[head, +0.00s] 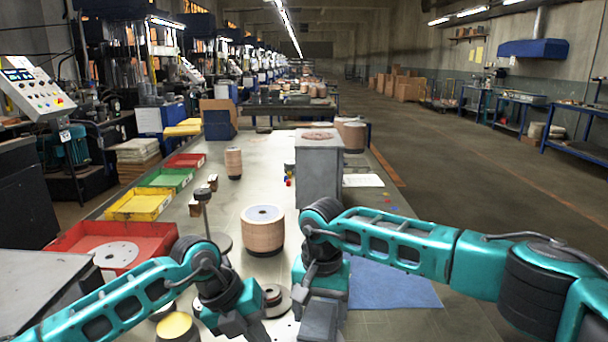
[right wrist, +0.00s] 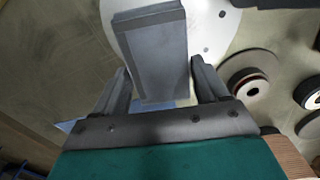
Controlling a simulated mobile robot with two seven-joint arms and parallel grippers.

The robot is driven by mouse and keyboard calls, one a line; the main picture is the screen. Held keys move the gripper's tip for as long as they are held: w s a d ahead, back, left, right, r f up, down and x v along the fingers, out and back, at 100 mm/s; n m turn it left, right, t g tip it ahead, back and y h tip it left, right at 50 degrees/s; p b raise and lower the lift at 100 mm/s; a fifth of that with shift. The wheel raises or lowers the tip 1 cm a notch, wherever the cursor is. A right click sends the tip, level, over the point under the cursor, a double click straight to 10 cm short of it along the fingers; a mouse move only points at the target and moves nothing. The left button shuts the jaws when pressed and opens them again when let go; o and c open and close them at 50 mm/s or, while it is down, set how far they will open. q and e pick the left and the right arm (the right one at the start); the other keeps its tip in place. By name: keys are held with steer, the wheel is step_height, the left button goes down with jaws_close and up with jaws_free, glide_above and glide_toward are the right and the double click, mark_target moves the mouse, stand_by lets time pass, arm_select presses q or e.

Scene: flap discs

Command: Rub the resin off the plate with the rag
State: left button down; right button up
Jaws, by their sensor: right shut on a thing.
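My right gripper (head: 320,318) is low over the bench at the front middle. In the right wrist view, a grey block-shaped thing (right wrist: 150,50) sits between its fingers (right wrist: 160,85); I cannot tell whether this is the rag. Behind the block lies a round white plate (right wrist: 222,30) with small holes, partly hidden. It shows in the head view (head: 285,328) between my grippers. I make out no resin on its visible part. My left gripper (head: 245,328) is just left of the plate, pointing down; its fingertips are not clear.
A flat blue sheet (head: 395,286) lies right of my right gripper. Disc stacks (head: 262,230) and a grey box-like stand (head: 320,175) are beyond. Red (head: 150,240), yellow (head: 138,204) and green (head: 168,178) trays line the left. Small discs (right wrist: 250,85) lie beside the plate.

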mark_target(320, 314)
arm_select(q)
steer(key=shift+f, duration=0.1)
arm_select(e)
steer(key=shift+w+d, duration=0.1)
steer(key=shift+r, duration=3.45)
steer(key=shift+r, duration=0.1)
